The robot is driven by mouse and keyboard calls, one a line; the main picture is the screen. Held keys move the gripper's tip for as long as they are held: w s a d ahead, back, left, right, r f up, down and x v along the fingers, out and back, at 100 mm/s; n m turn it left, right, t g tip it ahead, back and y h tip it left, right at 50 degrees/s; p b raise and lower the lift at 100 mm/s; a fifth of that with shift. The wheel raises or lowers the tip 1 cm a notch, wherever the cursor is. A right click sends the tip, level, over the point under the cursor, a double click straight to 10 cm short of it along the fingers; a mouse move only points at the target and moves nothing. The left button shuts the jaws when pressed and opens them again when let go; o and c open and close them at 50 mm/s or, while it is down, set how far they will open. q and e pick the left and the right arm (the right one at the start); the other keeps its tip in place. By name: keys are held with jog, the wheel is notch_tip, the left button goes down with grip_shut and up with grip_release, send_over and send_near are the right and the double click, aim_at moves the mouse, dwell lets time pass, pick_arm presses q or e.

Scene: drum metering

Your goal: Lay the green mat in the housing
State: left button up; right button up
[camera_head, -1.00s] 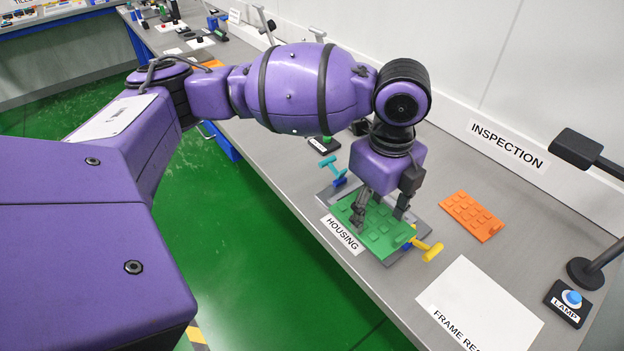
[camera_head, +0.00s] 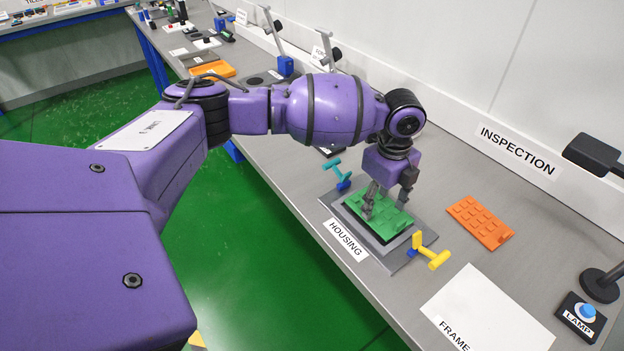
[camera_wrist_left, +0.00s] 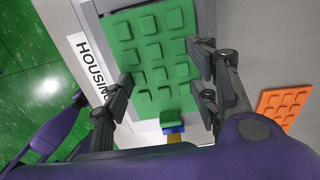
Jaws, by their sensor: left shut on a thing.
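The green mat (camera_head: 385,224) with raised square pads lies at the housing (camera_head: 400,262), a grey flat fixture with a dark inner rim. In the head view the mat sits within the housing's outline, roughly level; whether it touches the bottom I cannot tell. My left gripper (camera_head: 385,211) points down and is shut on the mat, with fingers at two opposite sides. The left wrist view shows the mat (camera_wrist_left: 152,50) between the fingers and the grey housing border around it. My right gripper is not in view.
A teal clamp handle (camera_head: 337,170) stands at the housing's far end, a yellow one (camera_head: 432,254) at its near end. An orange mat (camera_head: 481,221) lies to the right. A white sheet (camera_head: 485,315) and a lamp button (camera_head: 583,312) are nearer. Bench between them is clear.

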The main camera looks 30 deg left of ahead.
aim_at(379, 209)
pick_arm(q)
jog(key=shift+f, duration=0.75)
jog(key=shift+s+f, duration=0.1)
jog(key=o, duration=1.3)
jog(key=shift+f, duration=0.1)
jog(key=shift+o, duration=0.2)
jog(key=shift+r, duration=0.5)
notch_tip(379, 209, up, 12)
jog(key=shift+f, duration=0.25)
